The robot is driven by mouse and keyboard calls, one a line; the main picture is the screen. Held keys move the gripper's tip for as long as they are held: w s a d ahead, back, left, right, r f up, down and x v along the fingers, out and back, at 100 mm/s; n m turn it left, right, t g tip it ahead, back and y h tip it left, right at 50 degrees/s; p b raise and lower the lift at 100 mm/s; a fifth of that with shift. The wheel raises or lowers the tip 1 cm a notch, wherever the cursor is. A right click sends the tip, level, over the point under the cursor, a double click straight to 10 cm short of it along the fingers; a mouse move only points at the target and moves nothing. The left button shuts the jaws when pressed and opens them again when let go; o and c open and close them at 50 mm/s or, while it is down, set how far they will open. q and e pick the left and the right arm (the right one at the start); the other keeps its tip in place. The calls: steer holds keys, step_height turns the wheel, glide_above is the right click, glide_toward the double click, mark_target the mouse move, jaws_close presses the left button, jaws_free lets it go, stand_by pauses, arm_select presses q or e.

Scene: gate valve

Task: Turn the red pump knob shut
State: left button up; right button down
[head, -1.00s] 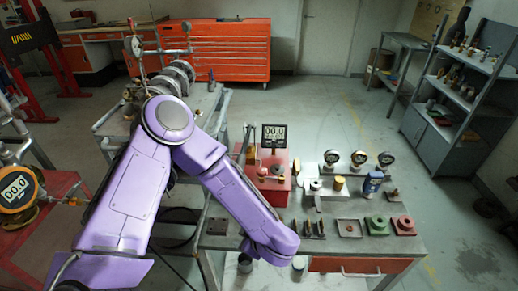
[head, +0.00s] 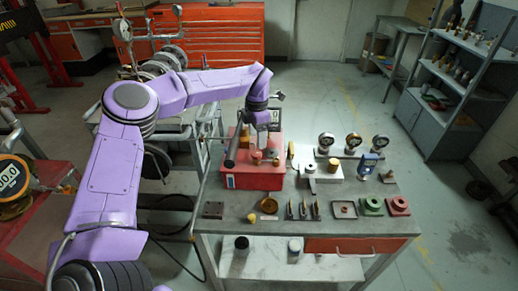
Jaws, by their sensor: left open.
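The red pump box (head: 252,177) stands at the back left of the grey workbench. Small round knobs sit on its top; a reddish one (head: 256,156) is near the middle and another (head: 276,161) is to its right. I cannot tell for sure which is the pump knob. A dark pump lever (head: 232,151) rises at its left. My left gripper (head: 262,127) is open, pointing down above the back of the box, apart from the knobs as far as I can see. It partly hides the digital gauge (head: 275,118). My right gripper is not in view.
A white block (head: 322,181), several round gauges (head: 326,140) and a blue meter (head: 368,163) stand right of the pump. Small parts, a tray (head: 344,210) and green and red blocks (head: 398,206) line the bench front. A trolley with wheel-like parts is behind my arm.

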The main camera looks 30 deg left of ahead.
mark_target(257, 153)
arm_select(q)
step_height(257, 153, down, 6)
steer(key=shift+r+p, duration=0.1)
steer(key=shift+p, duration=0.65)
steer(key=shift+f, duration=0.3)
steer(key=c, duration=1.1)
steer(key=shift+o, duration=0.2)
steer(key=shift+m, duration=0.3)
steer(key=m, duration=0.2)
steer(key=shift+m, duration=0.3)
steer(key=m, duration=0.2)
steer(key=shift+r+m, duration=0.1)
steer(key=shift+m, duration=0.3)
steer(key=m, duration=0.6)
steer(key=shift+r, duration=0.1)
steer(key=shift+m, duration=0.3)
